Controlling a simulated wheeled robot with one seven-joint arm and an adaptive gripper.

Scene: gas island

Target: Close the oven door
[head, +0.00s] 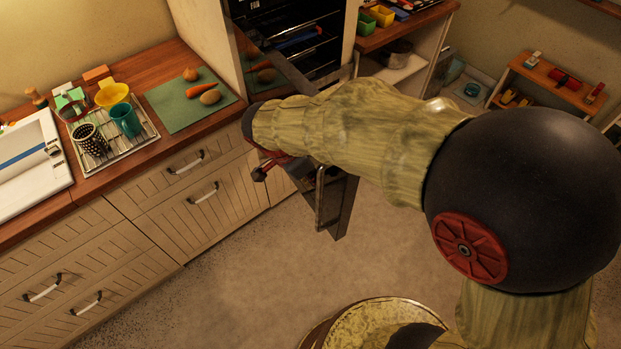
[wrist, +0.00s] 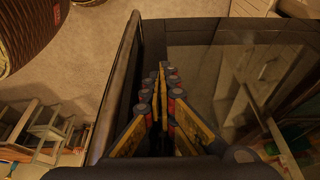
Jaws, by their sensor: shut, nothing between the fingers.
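The oven (head: 300,22) stands in a tall cabinet at the top middle of the head view, its dark inside and racks showing. Its door is open and reaches out below my arm, with a dark panel (head: 342,207) and a long bar handle (head: 320,197); my arm hides much of it. In the wrist view the door's glass (wrist: 245,75) lies right of my gripper (wrist: 164,70) and a dark bar, apparently the handle (wrist: 122,75), lies left. My gripper is shut and empty, close to the door's edge. Whether it touches is unclear. In the head view its end shows partly (head: 262,172).
The wooden counter (head: 60,215) with drawers runs along the left, holding a dish rack (head: 115,140), a green board (head: 190,100) with vegetables, and a white sink (head: 30,170). A shelf (head: 410,30) stands right of the oven. The floor (head: 250,260) before the drawers is clear.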

